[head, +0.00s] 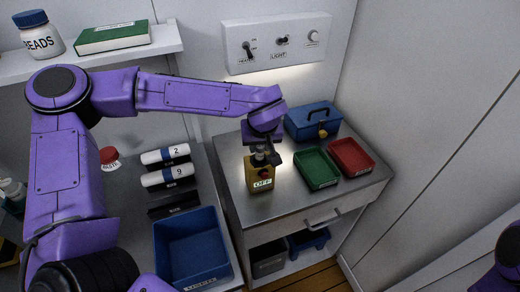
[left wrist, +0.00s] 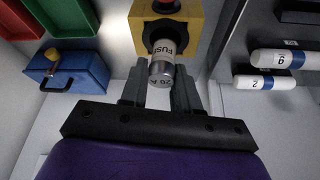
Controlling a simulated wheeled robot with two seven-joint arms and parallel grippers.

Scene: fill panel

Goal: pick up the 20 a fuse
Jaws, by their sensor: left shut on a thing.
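The 20 A fuse (left wrist: 162,68) is a white cylinder with metal caps, marked "FUSE" and "20 A" in the left wrist view. My left gripper (left wrist: 160,90) is shut on it, one finger on each side. The far end of the fuse is at the yellow box (left wrist: 205,22); I cannot tell whether it still sits in it. In the head view the yellow box (head: 262,178) stands on the metal cabinet top with an "OFF" label and a red part. My left gripper (head: 262,150) is right above it and hides most of the fuse. My right gripper is not in view.
A green tray (head: 317,168), a red tray (head: 351,157) and a blue toolbox (head: 313,120) stand right of the yellow box. A switch panel (head: 276,43) is on the wall behind. A blue bin (head: 190,246) and white cylinders (head: 167,177) are on the left counter.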

